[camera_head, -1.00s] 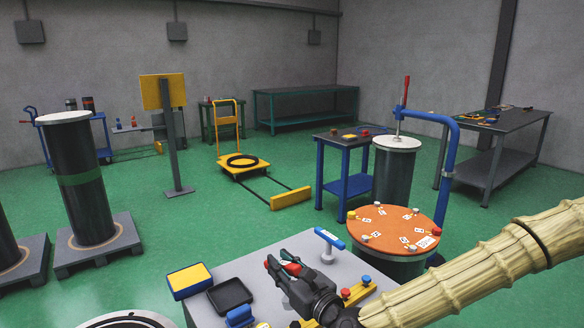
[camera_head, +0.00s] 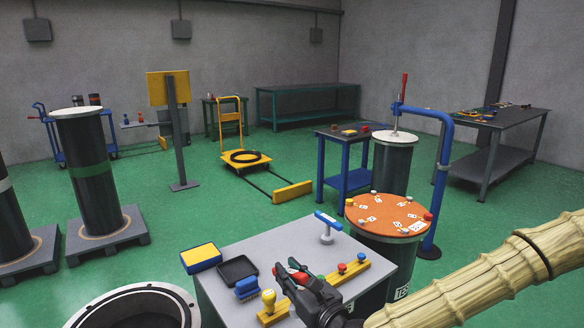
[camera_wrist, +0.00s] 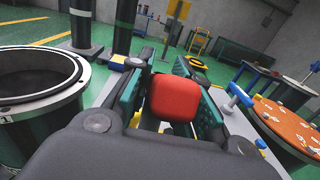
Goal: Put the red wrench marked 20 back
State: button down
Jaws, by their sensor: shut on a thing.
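In the wrist view my gripper (camera_wrist: 172,98) is shut on a red block-shaped end (camera_wrist: 175,100), which I take to be the red wrench's. The rest of the wrench is hidden by the fingers, and no number 20 can be read. The yellow rack (camera_head: 325,287) carries a yellow-topped tool (camera_head: 268,300), a red-knobbed tool (camera_head: 341,268) and a blue-knobbed tool (camera_head: 361,257). My gripper covers part of the rack between the yellow and red tops.
A blue T-handle (camera_head: 328,221) stands upright on the worktop. An orange round table (camera_head: 388,213) stands right. An open cylinder (camera_head: 135,306) stands front left.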

jog(key=s+d+f+m+t+h, duration=0.1)
jog(key=s+d+f+m+h, duration=0.1)
jog(key=d+f, duration=0.4)
jog(key=s+d+f+m+t+h+p, duration=0.1)
jog(key=d+f+h, duration=0.3)
jog(key=f, duration=0.6)
jog(key=s+d+f+m+t+h+p, duration=0.1)
jog(key=s+d+f+m+h, duration=0.2)
jog(key=d+f, duration=0.5)
jog(key=shift+s+d+f+m+h, duration=0.2)
jog(key=shift+s+f+m+h, duration=0.1)
jog(key=shift+s+f+h, duration=0.15)
